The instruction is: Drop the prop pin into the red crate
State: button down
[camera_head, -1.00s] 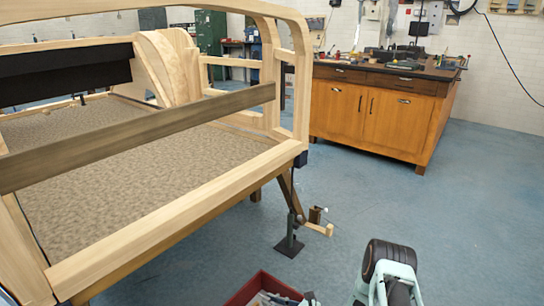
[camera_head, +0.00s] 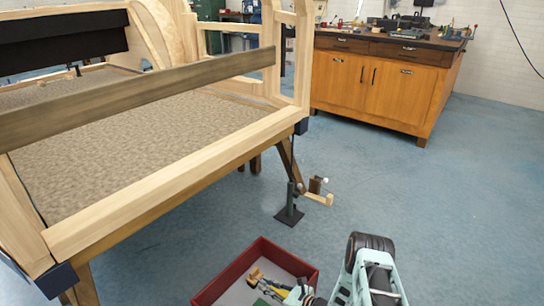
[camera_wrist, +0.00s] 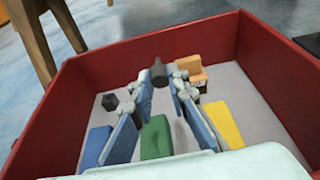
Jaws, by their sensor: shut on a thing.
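The red crate (camera_head: 290,262) stands on the floor at the bottom of the head view. Its red walls (camera_wrist: 272,75) surround my gripper in the wrist view. My gripper (camera_wrist: 158,80) points down into the crate and shows in the head view (camera_head: 299,294) over its right part. A short dark cylinder, apparently the prop pin (camera_wrist: 158,72), sits between the fingertips, and the gripper is shut on it. The pin's lower end and its height above the crate floor cannot be told. The pin cannot be made out in the head view.
In the crate lie a blue block (camera_wrist: 94,147), a green block (camera_wrist: 155,139), a yellow block (camera_wrist: 226,124), an orange piece (camera_wrist: 191,69) and a small black piece (camera_wrist: 110,102). The wooden frame (camera_head: 170,190) stands behind at left. A stand (camera_head: 289,212) is beyond the crate. Floor at right is clear.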

jog(key=c, duration=1.8)
grip_release()
jog(key=v, duration=1.2)
jog(key=shift+r, duration=0.1)
